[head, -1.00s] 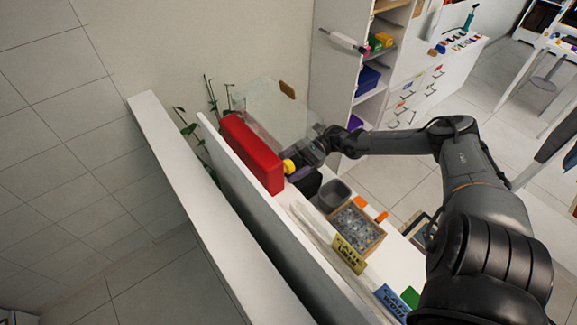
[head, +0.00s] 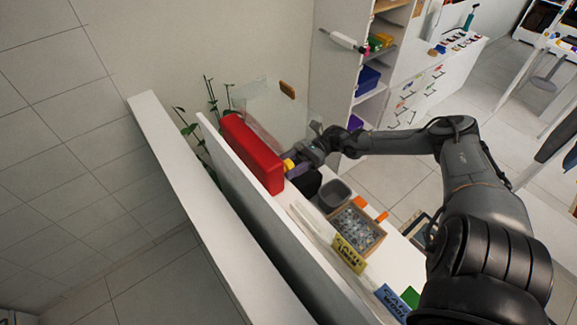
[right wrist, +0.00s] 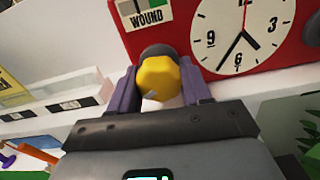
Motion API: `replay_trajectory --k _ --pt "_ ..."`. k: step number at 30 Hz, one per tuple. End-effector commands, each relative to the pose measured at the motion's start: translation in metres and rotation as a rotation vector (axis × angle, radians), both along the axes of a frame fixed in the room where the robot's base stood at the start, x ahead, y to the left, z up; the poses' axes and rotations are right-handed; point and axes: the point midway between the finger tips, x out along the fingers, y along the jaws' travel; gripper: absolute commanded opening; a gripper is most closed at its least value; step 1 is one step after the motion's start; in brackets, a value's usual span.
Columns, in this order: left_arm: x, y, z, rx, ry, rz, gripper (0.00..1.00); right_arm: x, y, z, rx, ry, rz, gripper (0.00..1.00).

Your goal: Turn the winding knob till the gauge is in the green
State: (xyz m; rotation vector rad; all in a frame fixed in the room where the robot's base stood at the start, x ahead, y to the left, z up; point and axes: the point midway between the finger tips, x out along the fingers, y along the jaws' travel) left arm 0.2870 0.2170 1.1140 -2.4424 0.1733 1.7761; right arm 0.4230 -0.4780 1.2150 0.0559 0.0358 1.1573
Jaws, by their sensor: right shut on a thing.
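The red box (head: 252,155) stands on the white counter. In the right wrist view its red face (right wrist: 190,37) carries a white clock dial and a label reading WOUND (right wrist: 147,18). Above that label is the lower part of a gauge (right wrist: 130,6) with a green patch; the rest is cut off by the top edge, so its reading cannot be told. The yellow winding knob (right wrist: 157,77) sits on a dark round base below the label. My right gripper (head: 296,167) has its purple fingers on either side of the knob, shut on it. My left gripper is not in view.
A grey bin (head: 333,194) and a tray of small clear pieces (head: 357,222) stand beside my right gripper. Yellow (head: 348,254) and blue (head: 391,301) signs stand nearer. A clear panel (head: 270,112) rises behind the red box. A white ledge (head: 185,170) runs along the left.

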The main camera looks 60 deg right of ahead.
Motion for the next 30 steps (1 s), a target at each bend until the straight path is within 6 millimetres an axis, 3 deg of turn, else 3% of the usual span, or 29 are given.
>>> replay_trajectory --k 30 --pt "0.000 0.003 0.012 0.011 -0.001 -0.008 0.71 -0.002 0.001 0.002 0.384 0.877 0.000 0.17"
